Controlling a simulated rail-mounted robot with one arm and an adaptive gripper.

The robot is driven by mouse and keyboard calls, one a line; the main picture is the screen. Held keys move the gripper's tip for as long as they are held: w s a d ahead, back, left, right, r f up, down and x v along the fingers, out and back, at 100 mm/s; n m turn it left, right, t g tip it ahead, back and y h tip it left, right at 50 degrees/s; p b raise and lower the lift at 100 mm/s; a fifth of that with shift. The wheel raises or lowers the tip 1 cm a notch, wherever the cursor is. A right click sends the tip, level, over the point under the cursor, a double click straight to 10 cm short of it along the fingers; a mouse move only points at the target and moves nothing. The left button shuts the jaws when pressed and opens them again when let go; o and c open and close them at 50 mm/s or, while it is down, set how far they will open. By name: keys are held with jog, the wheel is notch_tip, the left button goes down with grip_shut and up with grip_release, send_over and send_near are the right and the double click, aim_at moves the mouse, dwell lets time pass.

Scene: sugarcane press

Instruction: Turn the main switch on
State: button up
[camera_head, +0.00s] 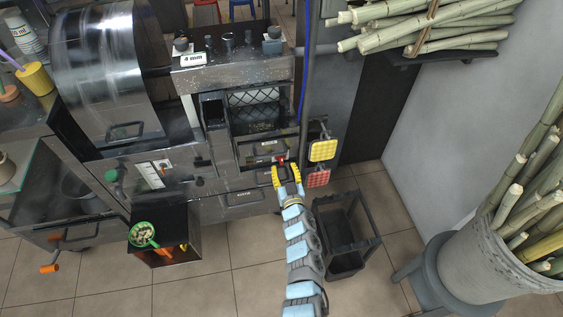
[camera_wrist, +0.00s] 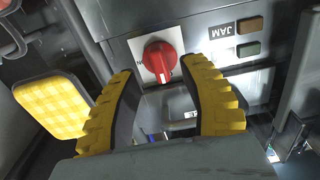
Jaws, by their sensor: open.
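The main switch is a red rotary knob (camera_wrist: 161,61) on a white plate on the machine's grey panel. In the wrist view it sits just beyond and between my fingertips. My gripper (camera_wrist: 160,75) has yellow ribbed fingers spread open on either side of the knob, with no clear contact visible. The knob's pointer ridge runs toward the bottom of the wrist view; the plate's lettering is mostly hidden. In the head view the red knob (camera_head: 281,160) shows as a small spot at the tips of my gripper (camera_head: 285,170).
A panel marked JAM with brown and green buttons (camera_wrist: 250,37) is right of the knob. A yellow pad (camera_wrist: 53,104) stands close left of my fingers. Yellow (camera_head: 323,150) and red pads (camera_head: 317,177) hang beside the machine, above a black crate (camera_head: 346,240).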

aim_at(282, 162)
jog(key=shift+b+x, duration=0.7)
jog(key=shift+x, duration=1.25)
jog(key=shift+s, duration=0.15)
grip_shut()
